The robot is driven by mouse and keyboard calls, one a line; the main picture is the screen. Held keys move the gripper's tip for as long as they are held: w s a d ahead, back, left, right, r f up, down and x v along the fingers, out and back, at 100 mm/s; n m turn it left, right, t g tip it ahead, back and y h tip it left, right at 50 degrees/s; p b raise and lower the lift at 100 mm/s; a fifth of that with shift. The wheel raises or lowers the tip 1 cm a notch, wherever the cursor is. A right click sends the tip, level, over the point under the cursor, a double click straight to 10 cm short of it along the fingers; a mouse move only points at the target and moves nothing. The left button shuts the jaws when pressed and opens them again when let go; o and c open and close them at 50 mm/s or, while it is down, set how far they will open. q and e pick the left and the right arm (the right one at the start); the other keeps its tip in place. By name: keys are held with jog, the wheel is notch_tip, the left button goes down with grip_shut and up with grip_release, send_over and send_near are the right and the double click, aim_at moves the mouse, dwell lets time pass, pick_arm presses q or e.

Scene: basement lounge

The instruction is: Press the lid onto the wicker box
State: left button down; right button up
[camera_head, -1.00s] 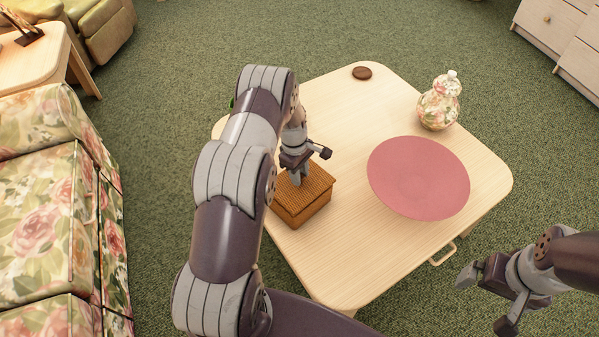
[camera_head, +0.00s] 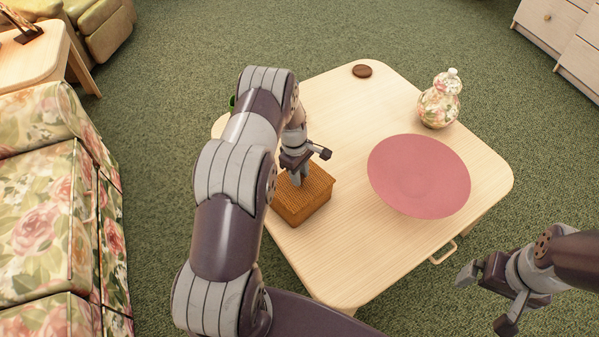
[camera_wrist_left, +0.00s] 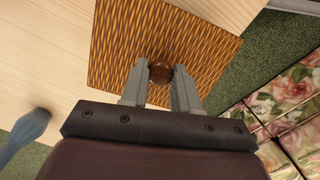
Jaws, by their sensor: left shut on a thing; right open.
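The wicker box (camera_head: 304,214) stands on the light wooden table, near its left edge. Its woven lid (camera_head: 318,183) lies on top of it; whether a gap is left between them is too small to tell. In the left wrist view the lid (camera_wrist_left: 205,48) fills the upper middle, with a round brown knob (camera_wrist_left: 160,72) on it. My left gripper (camera_head: 296,180) points down over the lid and is shut on the knob; its fingers (camera_wrist_left: 159,78) stand on either side of it. My right gripper (camera_head: 484,299) is open and empty, off the table's front right.
A pink round plate (camera_head: 418,177) lies on the table (camera_head: 350,255) to the right of the box. A floral jar (camera_head: 439,103) and a small brown disc (camera_head: 362,71) stand farther back. A floral sofa (camera_head: 50,215) is at the left. The table's front is clear.

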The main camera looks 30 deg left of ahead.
pick_arm(q)
jog(key=shift+f, duration=0.2)
dwell(0.6)
jog(key=shift+c, duration=1.3)
grip_release()
notch_tip(320, 180, up, 7)
jog(key=p, duration=0.6)
grip_shut()
